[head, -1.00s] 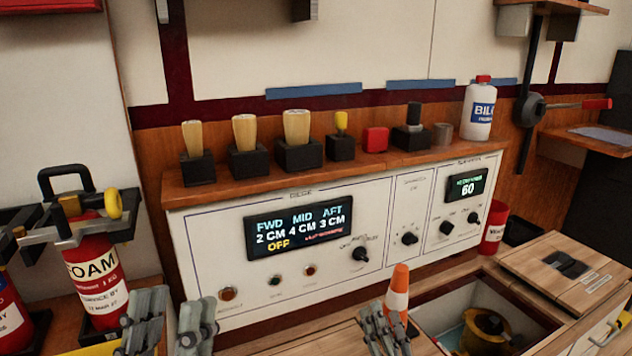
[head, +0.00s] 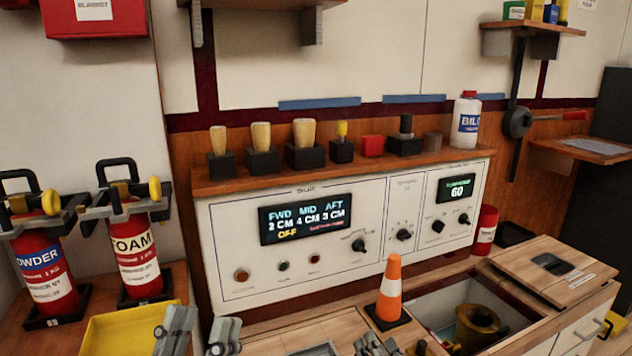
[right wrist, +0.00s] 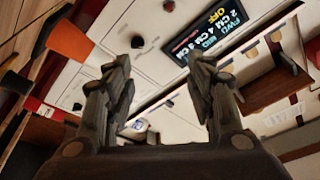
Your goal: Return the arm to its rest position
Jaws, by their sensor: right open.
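My right gripper (head: 375,344) is low at the bottom edge of the head view, just below the orange and white cone (head: 391,287). In the right wrist view the right gripper (right wrist: 160,85) has its two fingers wide apart with nothing between them. My left gripper (head: 200,332) is at the bottom edge, left of the centre, in front of the white panel (head: 228,232). Its two fingers stand apart, with nothing seen between them. Both arms are mostly below the picture.
The panel's display (head: 305,218) reads FWD, MID, AFT and OFF. Fire extinguishers (head: 138,262) and a yellow tray (head: 103,332) stand at the left. An open hatch (head: 440,303) with a brass-coloured part (head: 480,325) lies to the right.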

